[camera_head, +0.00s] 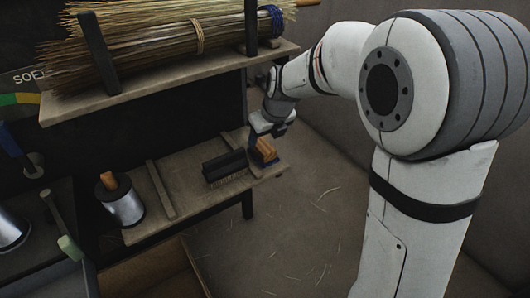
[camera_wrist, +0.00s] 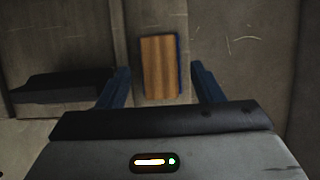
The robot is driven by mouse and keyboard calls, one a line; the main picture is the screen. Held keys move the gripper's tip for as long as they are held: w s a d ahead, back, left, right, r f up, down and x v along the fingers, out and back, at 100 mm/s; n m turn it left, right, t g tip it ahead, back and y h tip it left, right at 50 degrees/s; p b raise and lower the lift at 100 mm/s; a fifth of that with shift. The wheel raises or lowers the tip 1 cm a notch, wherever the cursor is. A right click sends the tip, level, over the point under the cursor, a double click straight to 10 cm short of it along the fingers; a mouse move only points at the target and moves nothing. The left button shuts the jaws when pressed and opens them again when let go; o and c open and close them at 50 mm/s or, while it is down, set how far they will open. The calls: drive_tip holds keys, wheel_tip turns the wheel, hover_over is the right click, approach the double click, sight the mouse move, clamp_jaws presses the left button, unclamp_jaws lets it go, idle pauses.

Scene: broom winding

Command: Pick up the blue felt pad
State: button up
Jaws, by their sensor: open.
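The felt pad shows as a wooden block (camera_wrist: 160,68) in the wrist view, with a thin blue strip along its right edge. It lies on a shelf board, and most of its blue side is hidden. In the head view the same wooden-backed pad (camera_head: 266,149) is near the right end of the lower shelf. My gripper (camera_wrist: 160,72) is open, with one blue finger to the left and one to the right of the block's near part in the picture. Gaps show between the block and both fingers. In the head view my gripper (camera_head: 264,136) is just above the pad.
A dark brush (camera_head: 224,167) lies left of the pad on the lower shelf (camera_head: 190,197), and it shows in the wrist view (camera_wrist: 62,86). A wooden strip crosses the shelf. A metal spool (camera_head: 124,207) stands further left. Straw bundles (camera_head: 150,50) fill the shelf above.

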sight(262, 143)
drive_tip(key=b+x, duration=0.2)
drive_tip(key=x, duration=0.3)
drive_tip(key=shift+d+f, duration=0.1)
drive_tip(key=shift+f, duration=0.05)
drive_tip(key=shift+c, duration=0.6)
drive_tip(key=c, duration=0.5)
drive_tip(key=shift+r, duration=0.2)
drive_tip(key=shift+c, duration=0.2)
drive_tip(key=shift+r+p, duration=0.4)
drive_tip(key=shift+r, duration=0.05)
wheel_tip(262, 143, up, 3)
drive_tip(key=shift+f+p, duration=0.1)
drive_tip(key=shift+p, duration=1)
drive_tip(key=s+d+p, duration=0.3)
drive_tip(key=s+d, duration=0.7)
drive_tip(key=s, duration=0.5)
drive_tip(key=shift+f+p, duration=0.2)
drive_tip(key=shift+p, duration=0.2)
